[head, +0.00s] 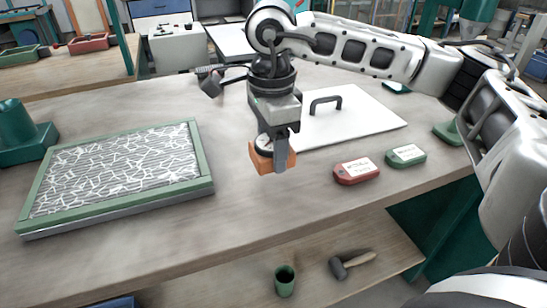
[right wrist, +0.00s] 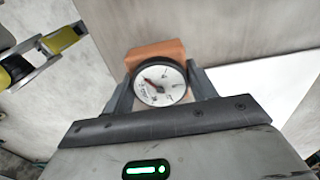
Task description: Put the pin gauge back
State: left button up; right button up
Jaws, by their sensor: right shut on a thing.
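The pin gauge (head: 265,151) has an orange block body and a round white dial with a dark rim. My right gripper (head: 273,150) is shut on it and holds it above the table, left of the white board. In the right wrist view the gauge (right wrist: 159,82) sits between the two fingers, dial facing the camera, with the orange block behind it. Part of the block is hidden by a finger in the head view. My left gripper is not in view.
A green-framed panel with white fibres (head: 120,172) lies at the left. A white board with a dark handle (head: 370,122) lies behind the gripper. A red case (head: 356,171) and a green case (head: 405,156) lie at the right. A lower shelf holds a green cup (head: 285,281) and a hammer (head: 350,263).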

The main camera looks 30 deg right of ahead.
jog(key=shift+w+d+f, duration=0.15)
jog(key=shift+f, duration=0.1)
jog(key=f, duration=0.3)
jog(key=shift+w+d+f, duration=0.1)
jog(key=shift+w+d, duration=0.1)
jog(key=shift+d, duration=0.05)
jog(key=shift+f, duration=0.3)
jog(key=shift+f, duration=0.2)
jog(key=o, duration=1.2)
jog(key=shift+o, duration=0.2)
jog(key=shift+r, duration=0.1)
